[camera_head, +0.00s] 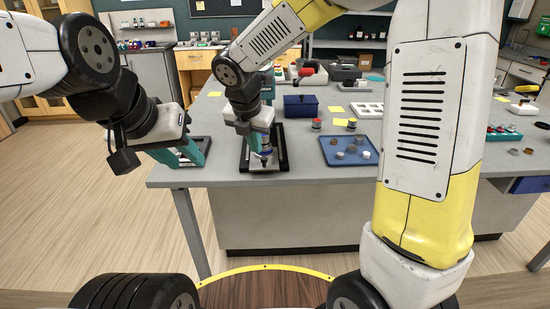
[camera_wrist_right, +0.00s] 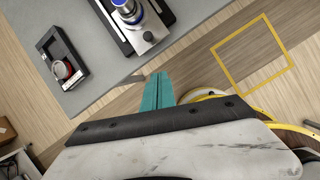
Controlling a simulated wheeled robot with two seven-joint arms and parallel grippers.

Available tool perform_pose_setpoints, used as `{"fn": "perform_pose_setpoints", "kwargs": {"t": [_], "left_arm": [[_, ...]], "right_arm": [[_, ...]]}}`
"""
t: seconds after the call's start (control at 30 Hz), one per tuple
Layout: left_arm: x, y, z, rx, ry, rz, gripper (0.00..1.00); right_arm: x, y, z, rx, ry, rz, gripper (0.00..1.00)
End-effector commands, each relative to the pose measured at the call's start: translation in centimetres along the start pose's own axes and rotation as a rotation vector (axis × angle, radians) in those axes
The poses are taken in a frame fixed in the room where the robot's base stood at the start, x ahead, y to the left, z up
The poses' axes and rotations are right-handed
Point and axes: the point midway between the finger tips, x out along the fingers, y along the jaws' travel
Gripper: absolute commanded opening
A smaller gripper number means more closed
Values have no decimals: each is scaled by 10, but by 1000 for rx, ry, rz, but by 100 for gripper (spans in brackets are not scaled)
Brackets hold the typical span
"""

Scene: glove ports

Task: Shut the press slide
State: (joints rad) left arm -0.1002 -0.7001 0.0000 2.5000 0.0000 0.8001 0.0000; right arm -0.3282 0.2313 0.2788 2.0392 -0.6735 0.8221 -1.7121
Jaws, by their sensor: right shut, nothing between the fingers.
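The press (camera_head: 282,160) stands near the front edge of the grey table, on a black frame. In the right wrist view, its silver slide block (camera_wrist_right: 147,37) with a small dark knob sits between black rails, beside a blue and silver cylinder (camera_wrist_right: 127,8). My right gripper (camera_head: 254,144) is at the press in the head view and hides part of it. In the right wrist view its teal fingers (camera_wrist_right: 158,78) are together and empty, apart from the slide block. My left gripper (camera_head: 192,152) is at the table's left front corner; its finger gap is unclear.
A dark blue box (camera_head: 300,105) and a white tray (camera_head: 367,109) are behind. Floor in front is clear.

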Motion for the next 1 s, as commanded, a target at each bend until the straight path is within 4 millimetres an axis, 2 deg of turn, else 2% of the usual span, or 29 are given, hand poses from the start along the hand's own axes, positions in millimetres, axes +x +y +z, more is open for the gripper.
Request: {"fn": "perform_pose_setpoints", "kwargs": {"t": [0.1, 0.27, 0.7, 0.83, 1.0], "left_arm": [[0, 0, 0, 0, 0, 0, 36], [0, 0, 0, 0, 0, 0, 36], [0, 0, 0, 0, 0, 0, 36], [0, 0, 0, 0, 0, 0, 36], [0, 0, 0, 0, 0, 0, 36]], "right_arm": [[10, 14, -3, -125, -1, -2, 0], [23, 16, -4, -157, -1, -3, 0], [112, 15, -5, -153, 1, -5, 0], [119, 18, 16, -146, -3, -1, 0], [124, 21, 30, -148, -2, -2, 0]]}}
